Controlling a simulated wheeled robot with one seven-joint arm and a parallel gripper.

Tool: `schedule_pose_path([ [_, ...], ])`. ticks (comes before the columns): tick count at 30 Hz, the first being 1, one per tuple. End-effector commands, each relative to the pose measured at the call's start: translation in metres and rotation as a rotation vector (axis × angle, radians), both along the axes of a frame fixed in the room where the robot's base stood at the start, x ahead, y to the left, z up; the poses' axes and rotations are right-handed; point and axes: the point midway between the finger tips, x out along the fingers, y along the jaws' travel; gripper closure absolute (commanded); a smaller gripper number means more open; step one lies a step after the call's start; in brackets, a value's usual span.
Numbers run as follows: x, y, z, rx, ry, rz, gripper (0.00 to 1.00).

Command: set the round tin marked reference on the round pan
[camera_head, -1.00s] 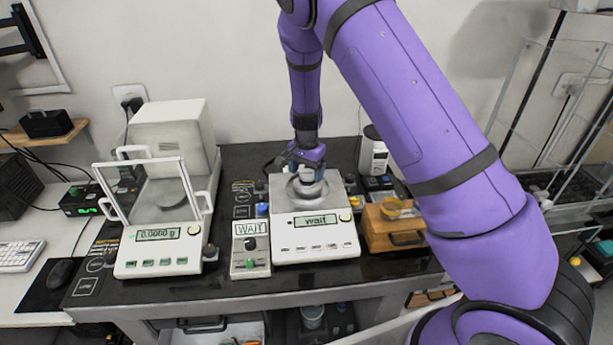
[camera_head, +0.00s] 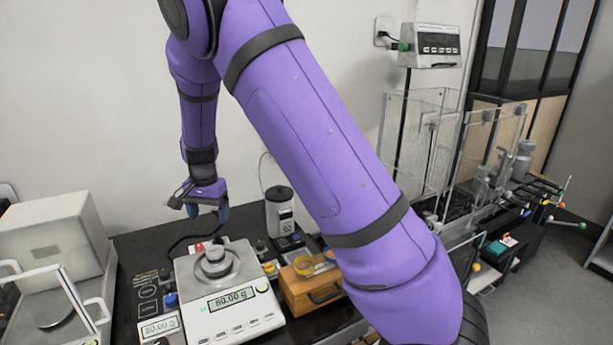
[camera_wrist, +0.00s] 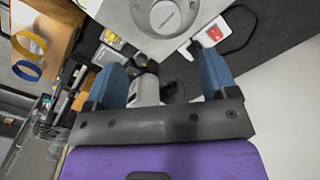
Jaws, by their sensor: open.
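A small round grey metal tin (camera_head: 216,260) stands upright on the round pan (camera_head: 232,271) of the right-hand white balance (camera_head: 195,272). Its marking is too small to read. The balance display shows a weight, about 80 g. My gripper (camera_head: 208,213) is open and empty, above and behind the tin, clear of it. In the wrist view my blue fingertips (camera_wrist: 162,65) are spread apart. There the tin (camera_wrist: 166,17) lies beyond them at the top edge, with nothing between the fingers.
A second white balance with a clear shield (camera_head: 45,285) stands at the left. A wooden box (camera_head: 310,288) with a yellow ring on it sits right of the weighing balance. Clear-walled equipment (camera_head: 420,140) is at the right.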

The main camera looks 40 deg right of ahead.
Motion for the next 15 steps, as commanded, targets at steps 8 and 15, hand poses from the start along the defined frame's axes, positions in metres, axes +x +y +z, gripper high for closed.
schedule_pose_path([
  [8,-0.044,-0.015,0.074,0.080,-0.060,0.115,0.21],
  [15,-0.092,-0.029,0.130,0.116,-0.127,0.235,0.21],
])
